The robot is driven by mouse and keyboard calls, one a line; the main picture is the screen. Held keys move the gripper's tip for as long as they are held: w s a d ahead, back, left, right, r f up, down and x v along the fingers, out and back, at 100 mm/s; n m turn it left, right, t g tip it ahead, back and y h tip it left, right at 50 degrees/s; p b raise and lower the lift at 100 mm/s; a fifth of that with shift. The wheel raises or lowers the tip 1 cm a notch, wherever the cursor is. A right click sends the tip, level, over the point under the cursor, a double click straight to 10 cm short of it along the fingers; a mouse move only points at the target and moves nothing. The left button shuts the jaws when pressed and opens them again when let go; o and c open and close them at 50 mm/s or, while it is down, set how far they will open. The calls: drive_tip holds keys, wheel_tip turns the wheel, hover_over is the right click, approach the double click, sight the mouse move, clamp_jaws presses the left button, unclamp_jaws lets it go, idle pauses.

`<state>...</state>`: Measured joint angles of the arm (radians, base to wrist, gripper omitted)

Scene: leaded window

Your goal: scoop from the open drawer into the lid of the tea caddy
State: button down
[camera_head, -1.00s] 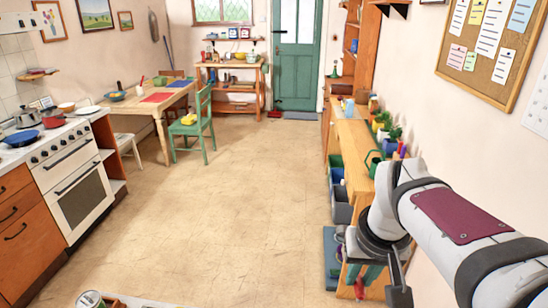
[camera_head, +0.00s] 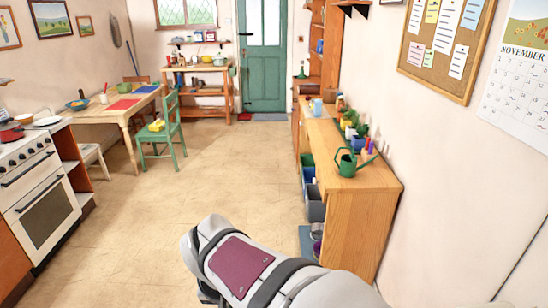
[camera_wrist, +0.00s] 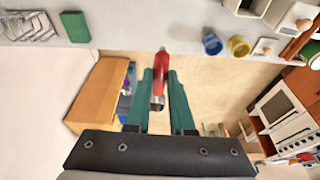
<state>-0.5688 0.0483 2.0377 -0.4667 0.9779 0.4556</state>
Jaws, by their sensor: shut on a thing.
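In the wrist view, my gripper (camera_wrist: 161,92) has its two teal fingers on either side of a red thing with a dark grey end, apparently the scoop (camera_wrist: 162,62). It is held well above the floor, clear of any surface. The head view shows only my arm, with the gripper hidden. I cannot make out the open drawer. White pieces with wooden knobs (camera_wrist: 292,17) stand at the top right of the wrist view; I cannot tell whether one is the tea caddy's lid.
In the wrist view, a pale worktop carries a blue cup (camera_wrist: 211,43), a yellow cup (camera_wrist: 238,46), a green block (camera_wrist: 75,26) and a wire rack (camera_wrist: 28,25). In the head view, a wooden bench (camera_head: 358,205) with a green watering can (camera_head: 350,163) runs along the right wall. The middle floor is clear.

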drive_tip(key=s+a+f, duration=0.4)
drive_tip(key=s+a, duration=0.4)
drive_tip(key=a, duration=0.1)
drive_tip(key=s+a+f, duration=0.4)
drive_tip(key=s+a, duration=0.4)
drive_tip(key=s, duration=0.1)
drive_tip(key=w+r+g, duration=0.4)
drive_tip(key=w+g, duration=0.5)
drive_tip(key=g, duration=0.4)
drive_tip(key=shift+w+r, duration=0.15)
drive_tip(key=shift+w, duration=0.15)
wheel_tip(320, 180, up, 5)
drive_tip(key=shift+r, duration=0.1)
idle(0.5)
idle(0.5)
